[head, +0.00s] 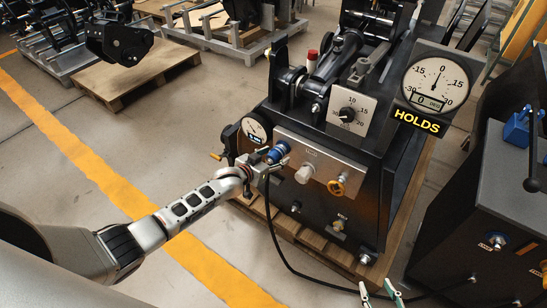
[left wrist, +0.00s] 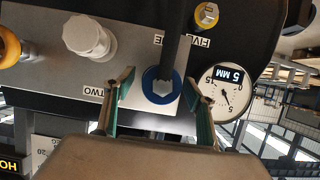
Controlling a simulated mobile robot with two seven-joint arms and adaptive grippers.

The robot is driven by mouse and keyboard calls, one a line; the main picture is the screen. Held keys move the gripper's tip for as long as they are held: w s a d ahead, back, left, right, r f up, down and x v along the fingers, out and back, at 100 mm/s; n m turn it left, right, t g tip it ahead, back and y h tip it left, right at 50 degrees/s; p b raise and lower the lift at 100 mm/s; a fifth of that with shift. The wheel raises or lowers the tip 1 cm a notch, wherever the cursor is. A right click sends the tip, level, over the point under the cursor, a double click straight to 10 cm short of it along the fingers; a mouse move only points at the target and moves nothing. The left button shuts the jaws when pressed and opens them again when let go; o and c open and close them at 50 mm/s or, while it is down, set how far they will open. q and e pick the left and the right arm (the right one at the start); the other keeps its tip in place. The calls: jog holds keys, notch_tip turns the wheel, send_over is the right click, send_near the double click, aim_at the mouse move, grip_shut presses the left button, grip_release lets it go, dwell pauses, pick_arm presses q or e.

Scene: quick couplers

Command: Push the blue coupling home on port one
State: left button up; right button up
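The blue coupling (head: 278,152) is on the front panel of the black machine, at its left end. My left gripper (head: 262,160) is right at the coupling. In the left wrist view its fingers (left wrist: 160,80) are open, one to each side of the ring, with gaps showing. I cannot read the label of the coupling's port. My right gripper (head: 380,291) shows only two separated fingertips at the bottom edge, open and empty.
A small gauge (left wrist: 228,92) beside the coupling reads 5 MM. A silver fitting (left wrist: 88,38) sits near the label TWO, and an orange fitting (head: 337,187) lies farther right. A large dial (head: 436,80) stands above a HOLDS sign (head: 417,122). The black hose (head: 285,258) runs down across the floor.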

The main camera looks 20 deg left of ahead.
pick_arm(q)
jog(key=shift+s+a, duration=0.1)
jog(key=shift+s, duration=0.05)
jog(key=v, duration=1.1)
jog(key=shift+s+r, duration=0.25)
jog(key=shift+s, duration=0.05)
jog(key=shift+a, duration=0.15)
jog(key=s+d+f+g+y, duration=0.1)
jog(key=s+f, duration=0.3)
jog(key=s, duration=0.9)
jog(key=s+d+f+g, duration=0.1)
jog(key=s+f, duration=0.3)
jog(key=s, duration=0.8)
jog(key=shift+s+f+y, duration=0.15)
jog(key=shift+s+y, duration=0.25)
